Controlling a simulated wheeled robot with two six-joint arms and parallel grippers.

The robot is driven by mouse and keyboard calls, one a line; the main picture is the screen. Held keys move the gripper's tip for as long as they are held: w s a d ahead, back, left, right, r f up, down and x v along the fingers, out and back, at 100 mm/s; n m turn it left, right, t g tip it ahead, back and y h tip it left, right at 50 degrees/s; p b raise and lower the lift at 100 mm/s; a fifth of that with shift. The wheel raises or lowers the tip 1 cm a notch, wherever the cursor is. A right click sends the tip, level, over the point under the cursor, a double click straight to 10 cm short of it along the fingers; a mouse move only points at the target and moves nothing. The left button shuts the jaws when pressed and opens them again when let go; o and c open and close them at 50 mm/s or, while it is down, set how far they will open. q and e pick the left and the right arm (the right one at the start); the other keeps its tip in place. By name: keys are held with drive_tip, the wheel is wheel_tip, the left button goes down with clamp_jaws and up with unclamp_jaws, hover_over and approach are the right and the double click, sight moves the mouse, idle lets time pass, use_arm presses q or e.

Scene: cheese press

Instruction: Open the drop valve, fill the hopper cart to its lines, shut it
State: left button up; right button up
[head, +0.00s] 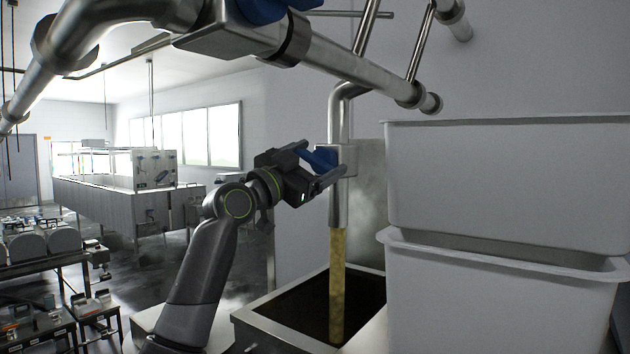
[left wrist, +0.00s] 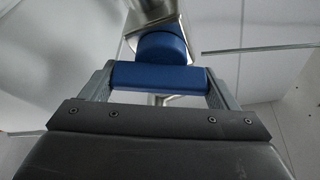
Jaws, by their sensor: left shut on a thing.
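The drop valve (head: 345,161) sits on a vertical steel pipe, with a blue handle (head: 320,158) on its left side. My left gripper (head: 327,163) is shut on the blue handle. In the left wrist view the handle (left wrist: 158,77) lies between the two fingers. A yellowish stream (head: 337,285) runs from the pipe's lower end down into the hopper cart (head: 270,318), a steel-rimmed container. Its inside looks dark, and the fill level and lines cannot be made out. My right gripper is not in view.
Stacked white tubs (head: 505,185) stand close to the right of the pipe and cart. Large steel pipes (head: 330,58) cross overhead. A long steel vat (head: 120,205) and tables with moulds (head: 35,245) stand at the left, with open floor between.

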use_arm(q)
drive_tip(key=m+g, duration=0.1)
drive_tip(key=m, duration=0.2)
drive_tip(key=shift+m+g+h, duration=0.3)
drive_tip(key=shift+f+m+g+p, duration=0.15)
drive_tip(key=shift+m+g, duration=0.4)
drive_tip(key=shift+m, duration=0.55)
drive_tip(key=shift+r+m+g+p, duration=0.15)
drive_tip(key=shift+m+g, duration=0.4)
drive_tip(key=shift+m, duration=0.55)
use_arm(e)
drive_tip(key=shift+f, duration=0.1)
use_arm(q)
drive_tip(key=shift+f, duration=0.15)
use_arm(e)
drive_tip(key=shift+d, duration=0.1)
use_arm(q)
drive_tip(key=o, duration=0.9)
drive_tip(key=b+v, duration=0.8)
drive_tip(key=v, duration=0.9)
drive_tip(key=shift+s+f, duration=0.15)
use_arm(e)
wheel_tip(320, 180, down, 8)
